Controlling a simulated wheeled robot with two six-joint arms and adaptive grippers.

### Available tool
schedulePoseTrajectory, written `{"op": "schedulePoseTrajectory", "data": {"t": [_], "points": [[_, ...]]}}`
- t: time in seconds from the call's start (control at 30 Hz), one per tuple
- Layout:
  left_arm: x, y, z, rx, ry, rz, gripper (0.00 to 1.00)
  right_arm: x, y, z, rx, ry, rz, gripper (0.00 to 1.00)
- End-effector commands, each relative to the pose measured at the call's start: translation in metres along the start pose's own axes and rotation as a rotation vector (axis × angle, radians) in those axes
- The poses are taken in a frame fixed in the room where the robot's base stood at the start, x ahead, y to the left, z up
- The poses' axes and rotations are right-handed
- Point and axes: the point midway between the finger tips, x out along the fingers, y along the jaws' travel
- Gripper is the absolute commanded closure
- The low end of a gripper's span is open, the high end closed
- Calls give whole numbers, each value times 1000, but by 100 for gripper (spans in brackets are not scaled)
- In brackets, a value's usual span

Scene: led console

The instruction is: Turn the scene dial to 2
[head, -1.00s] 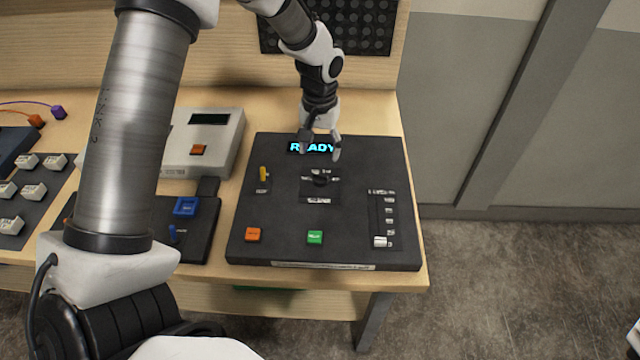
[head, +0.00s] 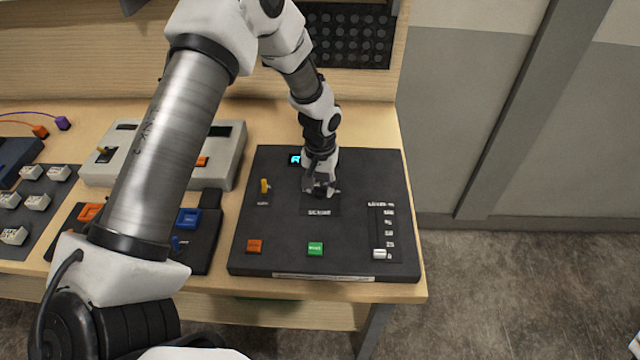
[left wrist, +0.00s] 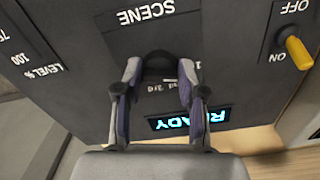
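The scene dial is a black knob (left wrist: 159,66) on the dark console (head: 365,165), just above the SCENE label. It is largely hidden by my left gripper (head: 320,188) in the head view. In the left wrist view my left gripper (left wrist: 158,92) has its two fingers on either side of the dial, with a gap between the fingertips. I cannot tell whether the fingers touch it. The dial's pointer cannot be made out. The display (left wrist: 187,118) reads READY and is mostly covered in the head view. My right gripper is not in view.
The console also has a yellow toggle (head: 264,186), an orange button (head: 254,246), a green button (head: 316,249) and a white slider (head: 379,254). A grey box (head: 232,150) and a smaller dark panel (head: 200,235) stand to the left.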

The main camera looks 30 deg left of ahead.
Motion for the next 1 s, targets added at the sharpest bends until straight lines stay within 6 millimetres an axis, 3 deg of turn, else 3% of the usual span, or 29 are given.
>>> {"op": "schedulePoseTrajectory", "data": {"t": [0.47, 1.0], "points": [[1, 0, 0, 50, -1, 0, 95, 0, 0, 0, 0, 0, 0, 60], [1, -2, 0, 449, -2, 0, 95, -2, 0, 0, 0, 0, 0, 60]]}}
